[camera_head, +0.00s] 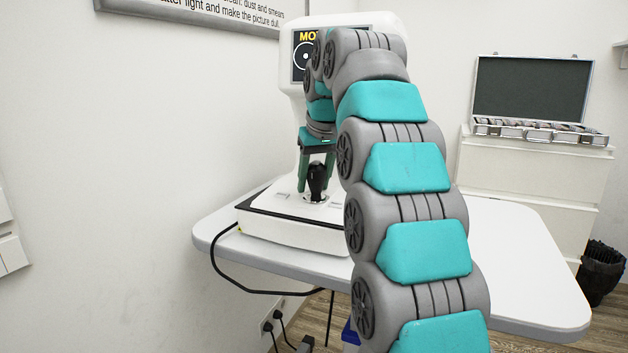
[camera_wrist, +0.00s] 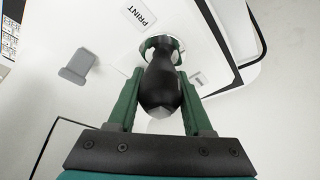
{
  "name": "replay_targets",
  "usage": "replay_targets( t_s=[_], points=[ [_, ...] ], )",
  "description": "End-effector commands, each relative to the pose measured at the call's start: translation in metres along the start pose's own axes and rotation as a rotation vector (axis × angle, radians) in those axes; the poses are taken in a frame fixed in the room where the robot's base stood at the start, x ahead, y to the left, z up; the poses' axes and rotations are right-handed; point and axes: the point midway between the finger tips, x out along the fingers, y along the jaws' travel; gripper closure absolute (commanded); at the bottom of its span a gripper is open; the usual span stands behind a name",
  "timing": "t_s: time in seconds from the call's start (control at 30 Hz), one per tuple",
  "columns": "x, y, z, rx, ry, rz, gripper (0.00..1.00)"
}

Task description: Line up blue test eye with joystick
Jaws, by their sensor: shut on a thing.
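The black joystick (camera_head: 317,176) stands on the white base of the eye test machine (camera_head: 300,225). My gripper (camera_head: 316,183) reaches down from above, and its green fingers are shut on the joystick. In the wrist view the joystick (camera_wrist: 160,85) sits between the two fingers (camera_wrist: 160,72), its rounded knob toward the palm and its foot in a collar. The machine's dark screen (camera_head: 300,66) shows yellow letters starting "MO" and part of a white circle. My arm hides most of the screen. I see no blue test eye in either view.
The machine stands on a white table (camera_head: 520,260) with free room on the right. A black cable (camera_head: 225,280) hangs over the table's left edge. Behind are a white drawer cabinet (camera_head: 535,180) with an open case (camera_head: 535,90), and a dark bin (camera_head: 600,270).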

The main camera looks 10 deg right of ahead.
Motion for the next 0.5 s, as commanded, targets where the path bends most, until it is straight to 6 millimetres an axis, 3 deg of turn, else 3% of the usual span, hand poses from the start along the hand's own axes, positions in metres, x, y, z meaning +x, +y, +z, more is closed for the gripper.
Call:
replay_targets(
  t_s=[0.5],
  points=[
    [0.003, -0.01, -0.004, -0.003, -0.002, -0.001, 1.0]
  ],
)
